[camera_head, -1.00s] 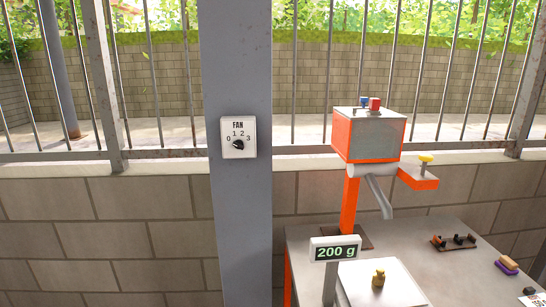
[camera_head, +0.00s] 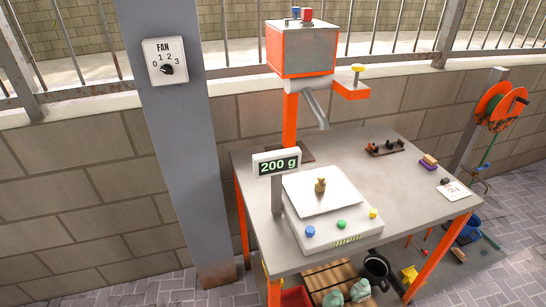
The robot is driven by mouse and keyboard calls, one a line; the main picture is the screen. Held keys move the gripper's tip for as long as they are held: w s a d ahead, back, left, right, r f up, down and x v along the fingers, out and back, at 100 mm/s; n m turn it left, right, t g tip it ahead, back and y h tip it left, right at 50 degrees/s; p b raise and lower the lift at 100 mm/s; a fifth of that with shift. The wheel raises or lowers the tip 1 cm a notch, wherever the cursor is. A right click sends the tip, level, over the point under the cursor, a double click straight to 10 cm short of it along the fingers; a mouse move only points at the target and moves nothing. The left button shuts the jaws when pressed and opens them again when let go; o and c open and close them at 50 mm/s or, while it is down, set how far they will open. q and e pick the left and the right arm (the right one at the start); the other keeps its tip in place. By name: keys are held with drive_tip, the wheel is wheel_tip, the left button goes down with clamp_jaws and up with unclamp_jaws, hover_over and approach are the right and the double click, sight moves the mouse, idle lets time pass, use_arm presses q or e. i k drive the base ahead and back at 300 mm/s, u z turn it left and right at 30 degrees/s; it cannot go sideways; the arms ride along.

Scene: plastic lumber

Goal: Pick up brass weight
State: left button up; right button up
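The brass weight (camera_head: 320,186) is a small gold-coloured knobbed piece. It stands upright on the pale plate of the scale (camera_head: 314,248), on the left part of the grey table. The scale's display (camera_head: 277,163) on a short post reads 200 g. Neither of my grippers shows in the head view.
An orange and grey machine (camera_head: 302,52) with a spout stands behind the scale. Blue, green and yellow buttons (camera_head: 341,224) line the scale's front. Bins sit below the table.

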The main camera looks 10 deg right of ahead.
sight(320, 185)
drive_tip(key=u, duration=2.1)
drive_tip(key=k, duration=1.35)
drive_tip(key=z, duration=1.95)
